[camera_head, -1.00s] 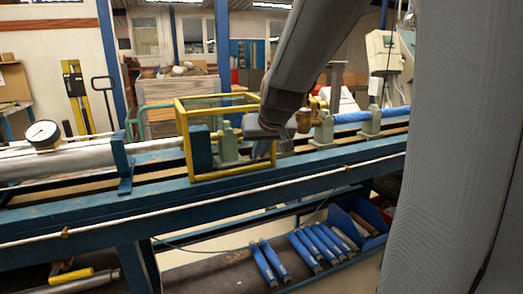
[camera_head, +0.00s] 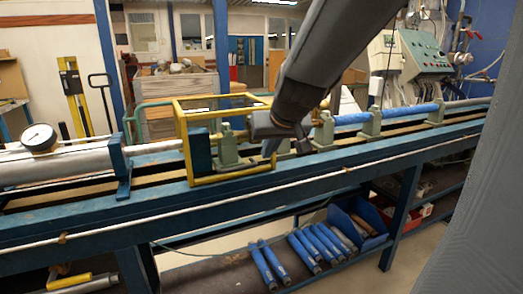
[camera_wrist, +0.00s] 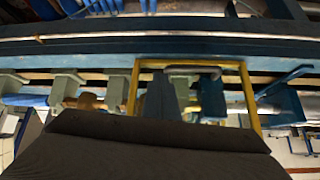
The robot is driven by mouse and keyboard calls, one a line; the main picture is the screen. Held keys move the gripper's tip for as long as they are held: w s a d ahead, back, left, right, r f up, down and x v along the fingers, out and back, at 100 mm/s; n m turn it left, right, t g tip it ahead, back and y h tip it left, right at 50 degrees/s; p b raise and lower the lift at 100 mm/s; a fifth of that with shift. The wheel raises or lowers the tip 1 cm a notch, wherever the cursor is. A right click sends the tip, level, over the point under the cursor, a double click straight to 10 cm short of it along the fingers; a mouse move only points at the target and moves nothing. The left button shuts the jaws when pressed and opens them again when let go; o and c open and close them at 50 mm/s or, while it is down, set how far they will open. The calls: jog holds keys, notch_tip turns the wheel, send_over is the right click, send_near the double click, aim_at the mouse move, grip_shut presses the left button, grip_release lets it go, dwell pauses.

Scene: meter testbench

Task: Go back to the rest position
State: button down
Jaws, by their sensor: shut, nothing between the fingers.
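My arm reaches down from the upper right in the head view. My gripper (camera_head: 269,149) is shut and empty, low over the blue test bench (camera_head: 220,193), by the right side of the yellow frame (camera_head: 184,150). The wrist view shows the yellow frame (camera_wrist: 247,98) as well, with the bench rail (camera_wrist: 90,43) above it in the picture. The dark grey mass filling the bottom of that view is mine and hides what lies below. Whether the fingers touch the frame or the green clamp (camera_head: 227,150) cannot be told.
A round gauge (camera_head: 39,138) sits on the pipe at left. A blue pipe (camera_head: 352,118) runs right along the bench. Several blue pieces (camera_head: 305,250) lie on the lower shelf. A control cabinet (camera_head: 420,52) stands behind. Room above the bench at left is open.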

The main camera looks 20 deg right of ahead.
jog(key=s+a+f+n+g+p, duration=0.1)
jog(key=s+a+f+g+p, duration=0.1)
jog(key=s+a+f+g, duration=0.2)
jog(key=s+a+f+n+g+p, duration=0.1)
jog(key=s+a+f+g, duration=0.3)
jog(key=s+f, duration=0.6)
jog(key=s+a+p, duration=0.1)
jog(key=s, duration=0.4)
jog(key=shift+s+y, duration=0.25)
jog(key=shift+y, duration=0.15)
jog(key=shift+a, duration=0.2)
